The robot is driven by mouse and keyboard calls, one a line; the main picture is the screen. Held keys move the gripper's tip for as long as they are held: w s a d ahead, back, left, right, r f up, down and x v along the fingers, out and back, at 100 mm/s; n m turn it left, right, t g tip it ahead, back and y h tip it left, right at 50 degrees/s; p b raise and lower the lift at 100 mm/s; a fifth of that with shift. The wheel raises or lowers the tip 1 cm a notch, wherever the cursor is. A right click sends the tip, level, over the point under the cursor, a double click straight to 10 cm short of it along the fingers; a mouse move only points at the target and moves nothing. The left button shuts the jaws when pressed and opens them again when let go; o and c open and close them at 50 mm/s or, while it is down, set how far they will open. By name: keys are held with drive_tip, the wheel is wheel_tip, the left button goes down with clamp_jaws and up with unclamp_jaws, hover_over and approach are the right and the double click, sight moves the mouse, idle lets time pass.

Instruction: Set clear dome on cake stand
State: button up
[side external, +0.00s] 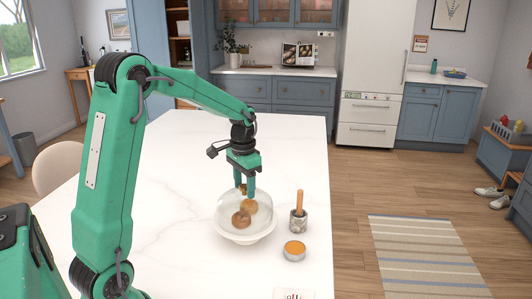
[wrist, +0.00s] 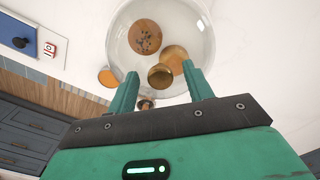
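The clear dome (side external: 225,208) has a brass knob (wrist: 160,76) on top. It appears to sit on the white cake stand (side external: 246,239), over round brown baked pieces (side external: 241,219). Whether its rim is fully seated all round I cannot tell. The dome also shows in the wrist view (wrist: 203,30), with the baked pieces (wrist: 145,37) inside its outline. My gripper (side external: 244,190) is right above the dome, pointing down. In the wrist view its two fingers (wrist: 160,70) stand apart on either side of the knob, with gaps showing.
A grey mortar with a wooden handle (side external: 299,218) stands close right of the stand. An orange-topped jar (side external: 295,250) is in front of it. A white card (side external: 294,294) lies at the front edge. The white table (side external: 170,190) is clear to the left and behind.

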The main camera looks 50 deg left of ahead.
drive_tip(key=shift+r, duration=0.1)
drive_tip(key=shift+r, duration=3.8)
drive_tip(key=shift+s+d+r, duration=0.25)
drive_tip(key=shift+d+r, duration=0.05)
drive_tip(key=shift+d, duration=0.2)
drive_tip(key=s+d+r+t, duration=0.1)
drive_tip(key=s+d+t, duration=0.4)
drive_tip(key=s+d, duration=1)
drive_tip(key=shift+s+d+t, duration=0.25)
drive_tip(key=shift+s+t, duration=0.05)
drive_tip(key=shift+s, duration=0.65)
